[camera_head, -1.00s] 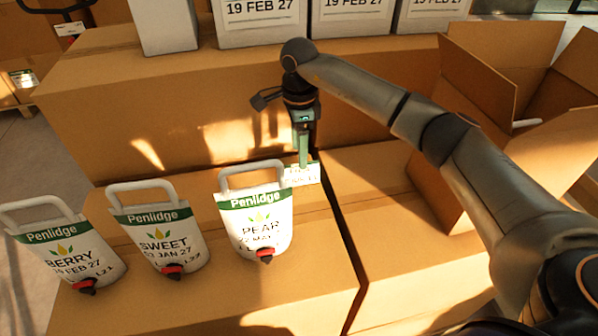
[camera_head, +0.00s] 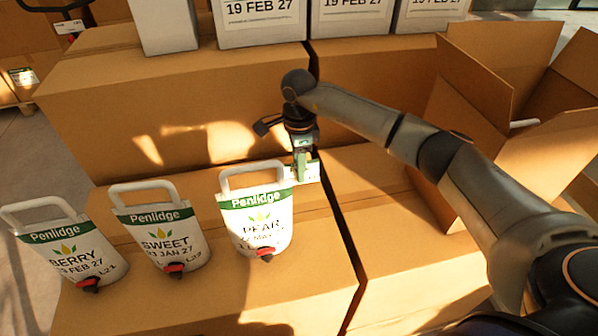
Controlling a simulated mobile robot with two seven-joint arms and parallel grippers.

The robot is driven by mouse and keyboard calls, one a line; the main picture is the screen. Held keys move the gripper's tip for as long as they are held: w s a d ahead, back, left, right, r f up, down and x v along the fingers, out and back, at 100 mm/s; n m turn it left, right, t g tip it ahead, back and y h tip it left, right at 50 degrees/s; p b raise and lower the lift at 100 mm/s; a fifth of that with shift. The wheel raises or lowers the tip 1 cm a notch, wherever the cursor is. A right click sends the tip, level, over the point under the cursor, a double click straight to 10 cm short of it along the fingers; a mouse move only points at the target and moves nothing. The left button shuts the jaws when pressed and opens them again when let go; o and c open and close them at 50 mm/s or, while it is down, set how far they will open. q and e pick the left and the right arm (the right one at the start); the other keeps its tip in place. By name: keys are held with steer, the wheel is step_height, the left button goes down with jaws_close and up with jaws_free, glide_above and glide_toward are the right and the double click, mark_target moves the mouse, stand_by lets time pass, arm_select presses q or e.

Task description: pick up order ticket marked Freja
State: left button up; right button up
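A small white and green order ticket (camera_head: 312,171) lies near the back right of the front left carton, just right of the PEAR pouch (camera_head: 262,222). The name on it is too small and covered to read. My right gripper (camera_head: 301,176) points down over the ticket and hides its middle. Its fingertips reach the ticket, but whether they are shut on it cannot be told. My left gripper is not in view.
SWEET (camera_head: 160,232) and BERRY (camera_head: 68,250) pouches stand left of the PEAR pouch. A tall carton (camera_head: 110,120) rises behind, with dated white boxes (camera_head: 258,20) on top. An open carton (camera_head: 470,110) is at right. The front right carton top (camera_head: 395,250) is clear.

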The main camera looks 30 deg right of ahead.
jaws_close()
